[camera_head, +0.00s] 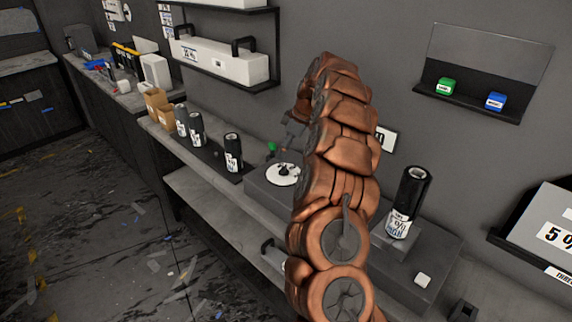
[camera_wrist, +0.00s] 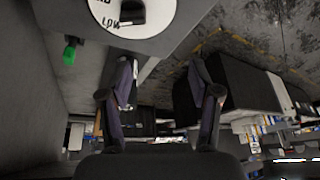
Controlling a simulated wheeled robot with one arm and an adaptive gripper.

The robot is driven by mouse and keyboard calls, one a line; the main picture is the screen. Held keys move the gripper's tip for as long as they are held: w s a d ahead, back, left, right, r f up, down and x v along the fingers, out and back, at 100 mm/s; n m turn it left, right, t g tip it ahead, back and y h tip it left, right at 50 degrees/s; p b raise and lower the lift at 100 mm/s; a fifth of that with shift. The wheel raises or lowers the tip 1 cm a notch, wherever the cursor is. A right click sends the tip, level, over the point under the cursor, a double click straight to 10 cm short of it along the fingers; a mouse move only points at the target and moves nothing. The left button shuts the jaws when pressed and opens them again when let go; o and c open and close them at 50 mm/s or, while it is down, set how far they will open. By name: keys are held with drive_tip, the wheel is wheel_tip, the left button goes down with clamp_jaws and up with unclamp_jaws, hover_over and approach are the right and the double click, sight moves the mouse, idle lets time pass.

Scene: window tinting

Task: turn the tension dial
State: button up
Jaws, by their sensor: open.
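The tension dial is a white disc (camera_head: 286,178) with a black knob, on a grey bench unit left of my arm in the head view. In the wrist view the dial (camera_wrist: 158,18) is cut off by the top edge; its black knob (camera_wrist: 131,12) and the word "LOW" show. My gripper (camera_wrist: 164,78) is open, with nothing between its fingers. The dial lies beyond the fingertips, toward the top of the wrist view, apart from them. In the head view my copper-coloured arm partly hides my gripper (camera_head: 291,128), which is above the dial.
A small green part (camera_wrist: 70,51) sits beside the dial. Several black rolls stand on the bench left of the dial, the nearest one (camera_head: 233,152) close by. Another black roll (camera_head: 409,195) stands right of my arm. A shelf (camera_head: 468,105) holds green and blue boxes.

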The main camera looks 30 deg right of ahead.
approach(285, 166)
drive_tip(key=f, duration=0.1)
drive_tip(key=p+x, duration=0.1)
drive_tip(key=x, duration=0.1)
drive_tip(key=p+x, duration=0.1)
drive_tip(key=x, duration=0.1)
drive_tip(key=p+x, duration=0.1)
drive_tip(key=x, duration=0.2)
drive_tip(key=shift+w+a, duration=0.15)
drive_tip(key=shift+a, duration=0.2)
drive_tip(key=shift+w+f, duration=0.1)
drive_tip(key=shift+f, duration=0.4)
drive_tip(key=c, duration=1.1)
